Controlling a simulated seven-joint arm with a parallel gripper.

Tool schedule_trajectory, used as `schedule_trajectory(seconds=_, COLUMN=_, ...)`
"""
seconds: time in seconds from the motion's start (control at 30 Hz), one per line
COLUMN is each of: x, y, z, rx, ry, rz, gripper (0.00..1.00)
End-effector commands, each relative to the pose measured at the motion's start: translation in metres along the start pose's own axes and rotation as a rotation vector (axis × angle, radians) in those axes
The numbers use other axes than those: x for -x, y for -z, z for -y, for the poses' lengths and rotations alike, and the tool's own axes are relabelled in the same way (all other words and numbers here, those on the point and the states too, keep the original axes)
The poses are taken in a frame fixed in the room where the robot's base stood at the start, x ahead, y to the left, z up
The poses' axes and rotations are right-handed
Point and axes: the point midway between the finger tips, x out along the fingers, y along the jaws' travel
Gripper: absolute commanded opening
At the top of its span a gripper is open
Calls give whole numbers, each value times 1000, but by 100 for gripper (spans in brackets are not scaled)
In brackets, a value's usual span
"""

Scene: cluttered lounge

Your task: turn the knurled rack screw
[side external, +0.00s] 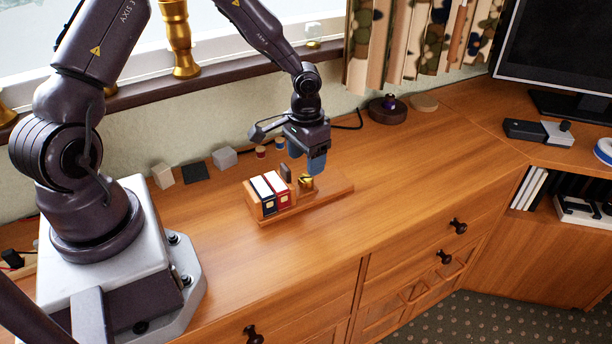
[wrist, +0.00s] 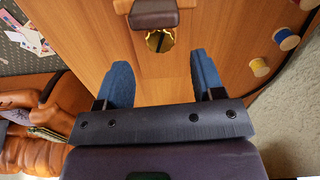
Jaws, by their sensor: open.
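The knurled rack screw (side external: 306,182) is a small brass knob on the wooden rack (side external: 335,189), at the right end of the row of boxes. In the wrist view the brass screw (wrist: 160,40) shows as a ridged gold disc beside a dark brown block (wrist: 153,15). My gripper (side external: 316,165) is above and close to the screw in the side view. In the wrist view my gripper's blue fingers (wrist: 160,75) are spread wide, with nothing between them. The screw lies just beyond the fingertips, roughly midway between their lines. I see no contact.
A white-and-black box (side external: 262,187) and a white-and-red box (side external: 277,184) stand in the rack. Thread spools (side external: 261,152), small blocks (side external: 224,158) and a dark round base (side external: 388,110) lie along the wall. The cabinet top right of the rack is clear.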

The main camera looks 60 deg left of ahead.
Motion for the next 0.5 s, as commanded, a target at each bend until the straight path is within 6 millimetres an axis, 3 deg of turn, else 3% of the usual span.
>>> schedule_trajectory(seconds=0.2, x=-39, y=0, z=0, rx=1, ry=-1, rz=2, gripper=62)
schedule_trajectory(seconds=0.5, x=-55, y=0, z=0, rx=-1, ry=0, rz=-1, gripper=62)
